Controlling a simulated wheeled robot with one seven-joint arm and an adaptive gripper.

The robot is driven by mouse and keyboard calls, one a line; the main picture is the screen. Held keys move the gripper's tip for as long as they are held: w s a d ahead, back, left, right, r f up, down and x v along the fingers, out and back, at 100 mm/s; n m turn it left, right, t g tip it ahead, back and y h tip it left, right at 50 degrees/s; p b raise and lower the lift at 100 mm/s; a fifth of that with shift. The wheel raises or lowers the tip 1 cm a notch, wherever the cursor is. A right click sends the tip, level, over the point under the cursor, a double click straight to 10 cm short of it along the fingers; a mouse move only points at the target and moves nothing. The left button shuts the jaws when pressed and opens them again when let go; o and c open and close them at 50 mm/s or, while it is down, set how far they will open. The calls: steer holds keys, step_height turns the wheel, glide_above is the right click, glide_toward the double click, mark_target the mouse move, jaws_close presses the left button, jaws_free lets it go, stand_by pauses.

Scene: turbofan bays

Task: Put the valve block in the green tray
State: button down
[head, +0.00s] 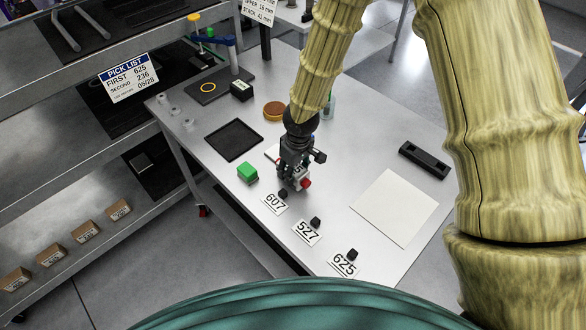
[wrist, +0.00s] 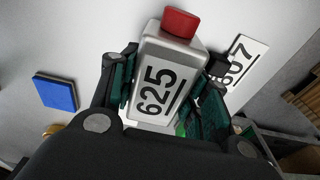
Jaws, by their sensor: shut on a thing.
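The valve block (wrist: 157,84) is a pale grey block with a red knob on its end and a 625 label on its face. My gripper (head: 295,168) is shut on it, with a finger on each side in the wrist view. In the head view the block (head: 299,181) shows below the fingers, red knob to the right, just beyond the 607 card; I cannot tell whether it touches the table. No tray that is clearly green shows. A small green block (head: 247,172) sits left of my gripper, and a black shallow tray (head: 234,140) lies beyond it.
Cards 607 (head: 275,204), 527 (head: 307,233) and 625 (head: 344,265) lie along the near edge, each with a small black piece. A white plate (head: 395,207) and black holder (head: 425,160) are at right. An orange round dish (head: 275,111) stands behind. A pick list (head: 129,78) reads first 625.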

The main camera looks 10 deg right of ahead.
steer(key=shift+f, duration=0.3)
steer(key=shift+f, duration=0.1)
steer(key=c, duration=1)
jaws_free()
